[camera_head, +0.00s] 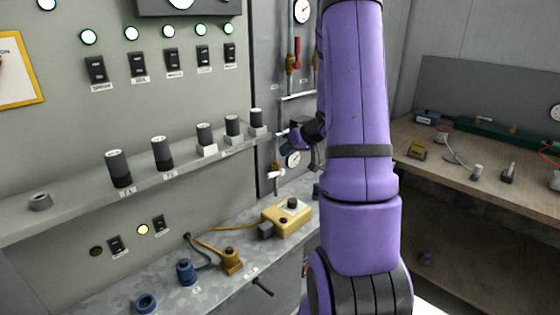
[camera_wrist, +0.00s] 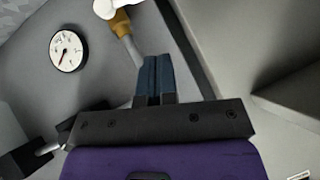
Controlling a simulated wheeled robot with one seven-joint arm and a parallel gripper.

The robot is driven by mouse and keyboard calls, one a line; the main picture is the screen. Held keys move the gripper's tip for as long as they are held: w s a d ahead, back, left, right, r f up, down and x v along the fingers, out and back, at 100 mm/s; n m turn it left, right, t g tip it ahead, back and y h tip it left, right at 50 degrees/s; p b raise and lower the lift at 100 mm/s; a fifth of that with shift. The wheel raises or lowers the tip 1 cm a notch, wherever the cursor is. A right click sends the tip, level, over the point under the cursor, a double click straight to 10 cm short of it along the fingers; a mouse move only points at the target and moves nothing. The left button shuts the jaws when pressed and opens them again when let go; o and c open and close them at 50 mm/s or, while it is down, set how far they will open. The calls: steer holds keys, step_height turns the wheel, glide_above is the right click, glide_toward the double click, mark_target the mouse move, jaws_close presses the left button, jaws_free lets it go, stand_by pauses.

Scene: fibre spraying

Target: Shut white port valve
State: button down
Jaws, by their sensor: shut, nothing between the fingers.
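The white port valve (camera_head: 276,174) has a white handle on a thin vertical pipe on the grey wall panel, left of my arm in the head view. In the wrist view, its white handle (camera_wrist: 112,6) is cut off by the top edge, above a brass fitting (camera_wrist: 121,25) on a pale pipe. My gripper's two dark blue fingers (camera_wrist: 155,62) are shut together and empty. They are just below and right of the fitting in that view, apart from the white handle.
A round gauge (camera_wrist: 66,51) is left of the fingers in the wrist view. A red-handled valve (camera_head: 297,52) is higher on the panel. A shelf with several black-topped knobs (camera_head: 162,153) and a yellow box (camera_head: 287,220) are to the left. A wooden bench (camera_head: 450,158) is at right.

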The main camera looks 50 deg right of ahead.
steer(key=v, duration=0.5)
steer(key=shift+s+a+r, duration=0.25)
steer(key=shift+a, duration=0.05)
stand_by(0.4)
